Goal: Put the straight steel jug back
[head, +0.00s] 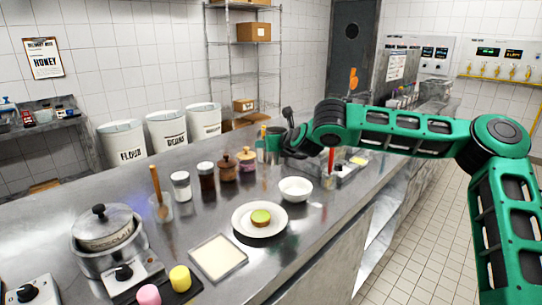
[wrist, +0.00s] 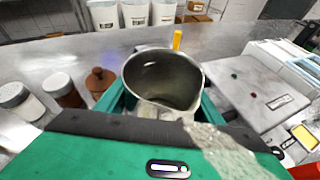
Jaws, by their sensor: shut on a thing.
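The straight steel jug (wrist: 163,72) is in the middle of the wrist view, its round open mouth facing the camera and its inside looking empty. My gripper (wrist: 165,100) is shut on it, with green finger parts on both sides. In the head view my gripper (head: 278,142) is over the far part of the steel counter, beyond the white bowl. The jug is hard to make out there, and its base is hidden in the wrist view, so I cannot tell whether it touches the counter.
Lidded jars (head: 227,167) stand left of my gripper. A white bowl (head: 296,189) and a plate (head: 238,222) with a green-topped item are nearer. A yellow bottle (wrist: 177,40) stands just behind the jug. A pale board (wrist: 250,92) lies to its right.

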